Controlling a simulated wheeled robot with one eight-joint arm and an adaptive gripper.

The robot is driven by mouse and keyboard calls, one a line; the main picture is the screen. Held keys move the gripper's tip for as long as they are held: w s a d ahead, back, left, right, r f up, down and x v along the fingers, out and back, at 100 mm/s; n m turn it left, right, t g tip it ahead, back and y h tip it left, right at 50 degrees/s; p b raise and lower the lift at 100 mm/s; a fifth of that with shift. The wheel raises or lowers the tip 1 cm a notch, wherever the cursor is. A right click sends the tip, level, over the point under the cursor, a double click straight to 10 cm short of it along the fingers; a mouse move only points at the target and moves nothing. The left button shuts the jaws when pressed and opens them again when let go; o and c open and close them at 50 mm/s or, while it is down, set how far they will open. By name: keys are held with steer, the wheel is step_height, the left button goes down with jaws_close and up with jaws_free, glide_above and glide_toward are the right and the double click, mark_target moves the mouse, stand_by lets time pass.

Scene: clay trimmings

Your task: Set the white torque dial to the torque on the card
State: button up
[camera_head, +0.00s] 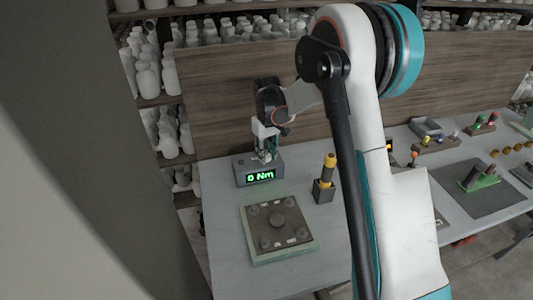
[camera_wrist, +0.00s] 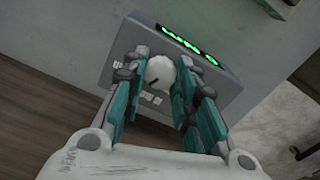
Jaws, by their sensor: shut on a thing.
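The torque box (camera_head: 259,175) stands on the bench near the wooden back panel. Its green display (camera_head: 261,176) reads 0 Nm; in the wrist view the lit display (camera_wrist: 190,45) appears upside down. The white torque dial (camera_wrist: 160,72) with a dark pointer mark sits on the box top, between my gripper's (camera_wrist: 158,78) two teal fingers. My gripper comes down on the box from above and is shut on the dial. In the head view my gripper (camera_head: 267,155) hides the dial. I cannot make out a torque card.
A square plate on a green base (camera_head: 278,228) lies in front of the box. A yellow-handled tool (camera_head: 328,168) stands in a dark holder to its right. Shelves of white bottles (camera_head: 147,78) are behind. A grey mat with a green rack (camera_head: 479,181) lies at right.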

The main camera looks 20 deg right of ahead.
steer(key=shift+m, duration=1.7)
steer(key=o, duration=1.1)
step_height(320, 180, up, 12)
steer(key=shift+r, duration=0.1)
